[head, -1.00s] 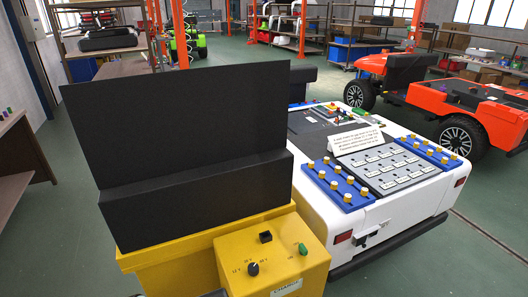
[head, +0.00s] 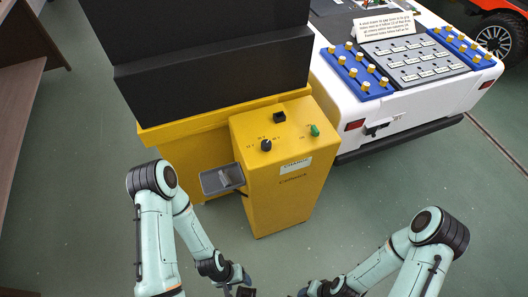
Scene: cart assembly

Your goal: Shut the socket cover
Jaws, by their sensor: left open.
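A yellow charger box (head: 285,180) with knobs on its sloped top stands in the middle of the head view. A grey socket cover (head: 220,179) sticks out from the box's left side, swung out, with a lighter piece showing on it. My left gripper (head: 240,289) is low at the bottom edge, below and apart from the cover; it is open, with its tips partly cut off by the frame. My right gripper (head: 308,292) is at the bottom edge further right, mostly cut off, and its jaw state does not show.
A big black panel (head: 210,60) rises behind the yellow box. A white cart (head: 345,110) with blue battery trays (head: 354,72) stands to the right. A brown bench (head: 28,95) is at the far left. The green floor around the box's front is clear.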

